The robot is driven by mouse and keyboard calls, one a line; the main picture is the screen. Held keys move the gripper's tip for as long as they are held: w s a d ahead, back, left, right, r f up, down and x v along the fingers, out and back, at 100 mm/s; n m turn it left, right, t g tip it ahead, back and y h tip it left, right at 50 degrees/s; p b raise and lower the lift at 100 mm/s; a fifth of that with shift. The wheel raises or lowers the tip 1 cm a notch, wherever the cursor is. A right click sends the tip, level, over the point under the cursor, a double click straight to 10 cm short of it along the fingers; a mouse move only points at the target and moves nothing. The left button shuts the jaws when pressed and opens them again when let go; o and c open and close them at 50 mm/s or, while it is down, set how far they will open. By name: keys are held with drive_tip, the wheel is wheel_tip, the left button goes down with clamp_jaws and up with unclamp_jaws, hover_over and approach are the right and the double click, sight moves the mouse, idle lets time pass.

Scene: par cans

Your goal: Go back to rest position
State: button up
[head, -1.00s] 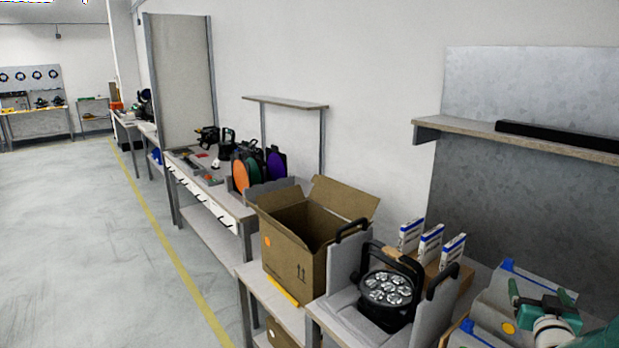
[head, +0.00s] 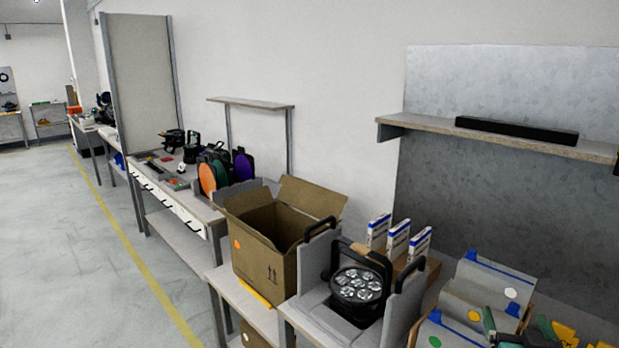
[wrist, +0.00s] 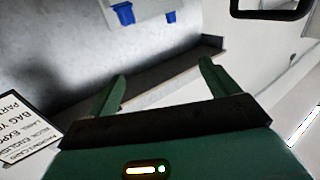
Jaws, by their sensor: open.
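My gripper (wrist: 163,78) shows in the wrist view with its two green fingers spread wide apart. The gap between them is empty, and no object touches them. Behind the fingers is a grey shelf or bench edge against a grey panel. In the head view I cannot clearly make out my gripper. A black par can (head: 357,284) with several round lenses stands in a grey holder on the bench, lenses facing up, apart from my gripper.
An open cardboard box (head: 262,248) stands left of the par can. White-and-blue small boxes (head: 398,238) stand behind it, and grey bins (head: 484,284) are at right. A shelf (head: 480,134) juts out above. The floor (head: 70,270) at left is clear.

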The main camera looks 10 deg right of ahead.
drive_tip(key=s+a+r+n+g+y, duration=0.15)
drive_tip(key=a+g, duration=0.25)
drive_tip(key=a, duration=0.7)
drive_tip(key=s+a+r+n+g+y, duration=0.1)
drive_tip(key=a+g+y, duration=0.25)
drive_tip(key=a, duration=0.75)
drive_tip(key=s+a+n+g+y, duration=0.2)
drive_tip(key=s+a+g, duration=0.1)
drive_tip(key=s+a, duration=0.5)
drive_tip(key=shift+s+a+r, duration=0.35)
drive_tip(key=shift+s+a, duration=0.05)
drive_tip(key=shift+a, duration=0.05)
